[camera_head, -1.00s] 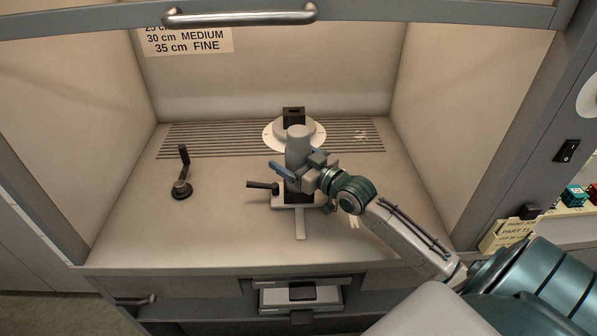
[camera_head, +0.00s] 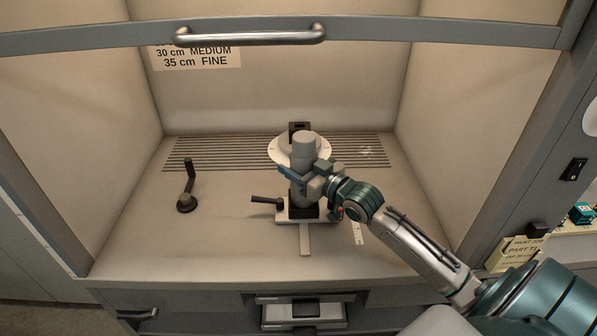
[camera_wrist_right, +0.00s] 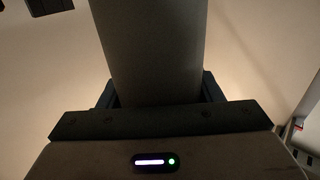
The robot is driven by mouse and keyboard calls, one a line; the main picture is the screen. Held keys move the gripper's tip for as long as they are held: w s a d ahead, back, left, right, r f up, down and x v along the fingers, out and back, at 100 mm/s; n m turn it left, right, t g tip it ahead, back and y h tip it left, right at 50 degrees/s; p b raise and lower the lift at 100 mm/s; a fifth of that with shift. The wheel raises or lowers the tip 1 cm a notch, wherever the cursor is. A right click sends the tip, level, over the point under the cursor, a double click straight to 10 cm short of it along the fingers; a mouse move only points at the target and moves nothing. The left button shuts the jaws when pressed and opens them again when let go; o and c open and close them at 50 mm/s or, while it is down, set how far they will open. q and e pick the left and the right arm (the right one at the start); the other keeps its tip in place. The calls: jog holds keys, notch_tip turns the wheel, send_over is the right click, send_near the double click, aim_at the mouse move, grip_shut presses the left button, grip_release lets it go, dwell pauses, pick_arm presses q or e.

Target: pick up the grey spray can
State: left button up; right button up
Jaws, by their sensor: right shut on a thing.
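The grey spray can (camera_head: 304,146) stands upright in the cabinet, above a small slide stand (camera_head: 305,238) with a black holder (camera_head: 303,213). My right gripper (camera_head: 303,181) comes in from the right and is shut around the can's middle. In the right wrist view the can (camera_wrist_right: 150,45) fills the space between the dark fingers (camera_wrist_right: 158,92). The can's lower end sits close over the black holder; I cannot tell for sure whether a gap lies between them. My left gripper is not in view.
A white round turntable (camera_head: 284,152) with a black block is behind the can. A black crank handle (camera_head: 187,188) stands at left, and a black lever (camera_head: 266,200) sticks out left of the stand. The raised sash handle (camera_head: 250,34) crosses the top. The cabinet floor at front left is clear.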

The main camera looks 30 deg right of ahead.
jog(key=shift+s+r, duration=0.15)
jog(key=shift+r, duration=0.35)
jog(key=s+a+p, duration=0.1)
jog(key=s+p, duration=0.1)
jog(key=s, duration=0.5)
jog(key=s+a+r+p, duration=0.1)
jog(key=s+a+p, duration=0.1)
jog(key=s, duration=0.6)
jog(key=shift+s+a+r, duration=0.15)
jog(key=shift+a, duration=0.15)
